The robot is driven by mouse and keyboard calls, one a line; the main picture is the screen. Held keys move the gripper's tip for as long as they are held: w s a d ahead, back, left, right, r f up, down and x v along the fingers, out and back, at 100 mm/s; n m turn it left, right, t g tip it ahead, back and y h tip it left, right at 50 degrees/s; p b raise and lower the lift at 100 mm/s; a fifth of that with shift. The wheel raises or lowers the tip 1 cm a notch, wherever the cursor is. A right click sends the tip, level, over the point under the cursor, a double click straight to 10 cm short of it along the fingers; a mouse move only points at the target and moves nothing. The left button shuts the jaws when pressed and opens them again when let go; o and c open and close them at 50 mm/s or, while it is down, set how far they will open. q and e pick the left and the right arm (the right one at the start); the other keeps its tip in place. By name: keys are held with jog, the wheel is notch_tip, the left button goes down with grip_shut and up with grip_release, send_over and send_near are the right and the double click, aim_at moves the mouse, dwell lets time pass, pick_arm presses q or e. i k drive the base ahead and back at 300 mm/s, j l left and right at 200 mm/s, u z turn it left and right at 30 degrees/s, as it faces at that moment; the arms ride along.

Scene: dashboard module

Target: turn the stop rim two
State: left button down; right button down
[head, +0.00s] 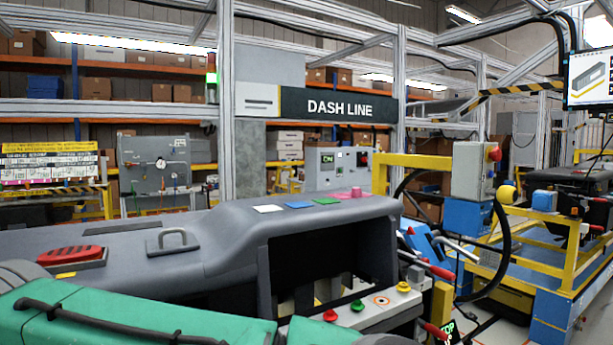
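A round orange-marked disc (381,300) lies between the green and yellow buttons. I cannot tell which part is the stop rim. My green arm crosses the lower left, and its gripper is not visible. My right gripper is not visible either.
The grey dashboard module (225,225) fills the middle, with a grey handle (172,241) and a red pad (72,256) on top. Red-handled levers (441,272) stand right of the strip. A yellow frame (440,305) and a blue cart (560,300) stand farther right.

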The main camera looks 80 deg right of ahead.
aim_at(494, 152)
jog(key=i+j+z, duration=0.1)
jog(key=z, duration=0.3)
jog(key=j+z, duration=0.1)
jog(key=z, duration=0.3)
jog(key=i+j+z, duration=0.1)
jog(key=z, duration=0.35)
jog(key=j, duration=0.1)
